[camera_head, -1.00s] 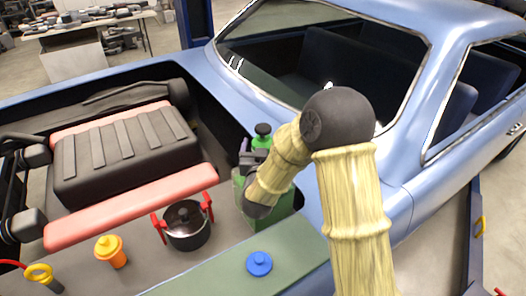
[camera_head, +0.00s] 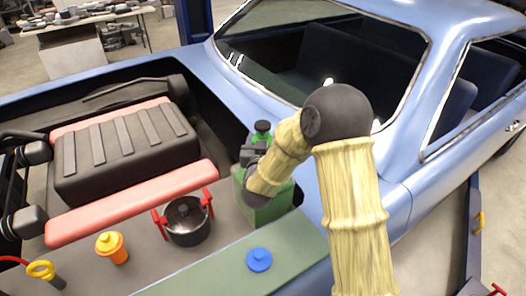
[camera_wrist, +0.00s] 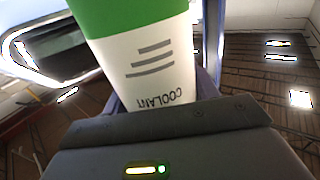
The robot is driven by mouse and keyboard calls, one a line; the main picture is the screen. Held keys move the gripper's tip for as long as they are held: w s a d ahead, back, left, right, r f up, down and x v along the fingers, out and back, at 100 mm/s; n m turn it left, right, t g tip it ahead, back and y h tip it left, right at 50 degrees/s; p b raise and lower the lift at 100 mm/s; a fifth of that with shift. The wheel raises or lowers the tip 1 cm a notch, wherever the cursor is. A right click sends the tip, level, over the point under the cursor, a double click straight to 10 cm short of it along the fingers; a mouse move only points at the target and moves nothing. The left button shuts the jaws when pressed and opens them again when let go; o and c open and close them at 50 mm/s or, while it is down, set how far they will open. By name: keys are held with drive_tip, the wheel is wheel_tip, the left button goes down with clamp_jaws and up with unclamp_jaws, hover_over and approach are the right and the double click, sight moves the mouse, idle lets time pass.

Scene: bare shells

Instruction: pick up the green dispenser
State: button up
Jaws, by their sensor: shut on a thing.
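The green dispenser (camera_head: 262,133) shows in the head view as a green top with a dark cap, standing upright above my gripper (camera_head: 254,153). The gripper and arm hide its lower part. In the wrist view the dispenser (camera_wrist: 150,50) is a green and white bottle with dark stripes and the word COOLANT. It sits between the jaws of my gripper (camera_wrist: 160,100), which is shut on it. Whether its base touches anything is hidden.
A green box-like container (camera_head: 265,208) stands just below my gripper. A dark pot with red handles (camera_head: 187,222), an orange dispenser (camera_head: 112,248) and a blue knobbed lid (camera_head: 259,260) are nearer. The blue car body (camera_head: 400,190) rises at right.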

drive_tip(key=shift+r, duration=0.25)
drive_tip(key=shift+c, duration=0.6)
wheel_tip(320, 180, up, 10)
drive_tip(key=shift+f+b, duration=0.15)
drive_tip(key=shift+b, duration=0.3)
drive_tip(key=shift+w+f, duration=0.1)
